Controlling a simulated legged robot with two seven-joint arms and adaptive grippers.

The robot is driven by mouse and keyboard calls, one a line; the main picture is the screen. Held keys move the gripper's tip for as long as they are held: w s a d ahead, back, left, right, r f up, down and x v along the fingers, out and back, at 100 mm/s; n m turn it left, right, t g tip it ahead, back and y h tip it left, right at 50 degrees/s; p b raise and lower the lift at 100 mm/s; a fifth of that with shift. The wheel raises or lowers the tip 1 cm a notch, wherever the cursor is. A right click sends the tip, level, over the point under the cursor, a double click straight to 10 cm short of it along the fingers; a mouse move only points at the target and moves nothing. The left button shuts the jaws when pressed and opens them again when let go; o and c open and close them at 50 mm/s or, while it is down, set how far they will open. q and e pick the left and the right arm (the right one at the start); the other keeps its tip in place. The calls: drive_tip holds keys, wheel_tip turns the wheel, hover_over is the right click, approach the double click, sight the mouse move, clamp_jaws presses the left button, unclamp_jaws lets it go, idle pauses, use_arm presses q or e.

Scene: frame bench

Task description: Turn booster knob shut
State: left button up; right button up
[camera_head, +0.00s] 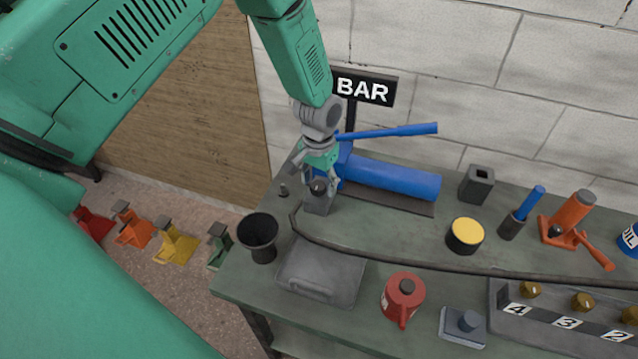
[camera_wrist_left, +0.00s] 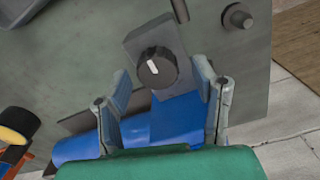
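The booster knob (camera_wrist_left: 157,68) is a round black knob with a white pointer line, on a grey block (camera_wrist_left: 137,40) at the end of the blue pump. In the head view the knob (camera_head: 319,187) is partly covered by the fingers, on its block (camera_head: 318,205) near the bench's far left. My left gripper (camera_head: 321,178) points down over it. In the left wrist view the gripper (camera_wrist_left: 161,77) is open, one finger on each side of the knob, with gaps showing; contact is not visible. The blue pump (camera_head: 395,177) has a raised blue lever (camera_head: 390,131). My right gripper is not in view.
A black cup (camera_head: 258,238), grey tray (camera_head: 320,272) and red can (camera_head: 402,298) stand nearer on the bench. A dark hose (camera_head: 400,258) crosses it. A BAR sign (camera_head: 364,87) stands behind the gripper. A short grey stud (camera_head: 283,190) is left of the block.

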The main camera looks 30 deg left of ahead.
sight(318, 184)
use_arm(q)
drive_tip(key=shift+s, duration=0.15)
wheel_tip(318, 184, up, 12)
drive_tip(key=shift+f, duration=0.15)
idle(0.3)
idle(0.5)
